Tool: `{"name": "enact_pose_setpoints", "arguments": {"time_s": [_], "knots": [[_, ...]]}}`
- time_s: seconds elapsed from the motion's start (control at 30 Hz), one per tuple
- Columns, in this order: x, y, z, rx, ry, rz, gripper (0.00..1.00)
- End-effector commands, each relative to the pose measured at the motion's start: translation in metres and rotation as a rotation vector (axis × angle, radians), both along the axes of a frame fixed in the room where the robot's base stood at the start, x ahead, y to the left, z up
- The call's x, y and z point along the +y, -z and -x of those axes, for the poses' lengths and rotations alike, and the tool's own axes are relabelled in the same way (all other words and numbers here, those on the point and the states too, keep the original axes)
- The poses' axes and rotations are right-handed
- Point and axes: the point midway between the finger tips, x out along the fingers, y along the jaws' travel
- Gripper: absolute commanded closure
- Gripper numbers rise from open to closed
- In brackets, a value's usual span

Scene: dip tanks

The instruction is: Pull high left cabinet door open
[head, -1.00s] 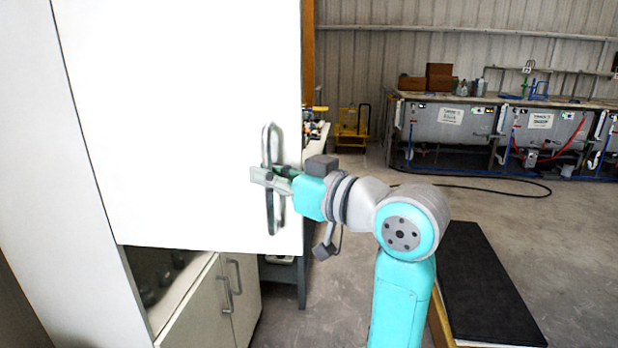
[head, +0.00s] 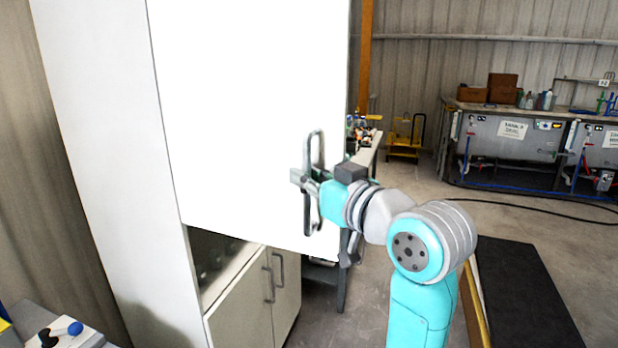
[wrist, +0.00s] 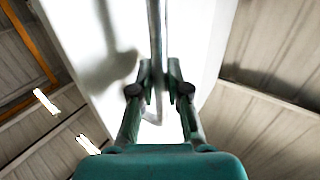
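The high left cabinet door (head: 235,120) is a large white panel in the head view. It stands swung out from the cabinet, with its lower edge out of line with the lower doors. Its handle (head: 314,148) is a grey upright loop near the door's free edge. My gripper (head: 299,178) is at the middle of the handle. In the wrist view, the two green fingers (wrist: 159,75) stand close on either side of the handle bar (wrist: 157,35), narrowed onto it. The exact finger contact is hard to see. The door hides most of the cabinet's inside.
Lower cabinet doors (head: 245,308) with grey handles are closed below. A dark opening (head: 212,262) shows under the raised door. A black mat (head: 525,300) lies right of my arm. Tanks (head: 510,140) stand at the back right, with open floor before them.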

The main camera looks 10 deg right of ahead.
Motion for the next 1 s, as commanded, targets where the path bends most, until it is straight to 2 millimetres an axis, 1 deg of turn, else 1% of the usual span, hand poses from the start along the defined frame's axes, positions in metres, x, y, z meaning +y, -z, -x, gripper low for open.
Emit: {"name": "enact_pose_setpoints", "arguments": {"time_s": [0.03,0.07,0.1,0.37,0.47,0.57,0.8,0.9,1.0], "knots": [[0.001,0.0,0.0,0.0,-0.001,0.0,0.7],[0.0,0.0,0.0,0.0,-0.001,0.0,0.62],[0.0,0.0,0.0,0.0,-0.001,0.0,0.61],[0.0,0.0,0.0,0.001,0.001,0.0,0.61],[-0.003,0.0,0.005,0.0,0.001,0.0,0.61],[-0.008,0.0,0.016,0.0,0.003,0.0,0.61],[-0.023,0.0,0.051,-0.001,0.002,0.0,0.61],[-0.027,0.0,0.061,-0.001,0.002,0.001,0.61],[-0.029,0.001,0.067,0.001,0.0,0.0,0.61]]}}
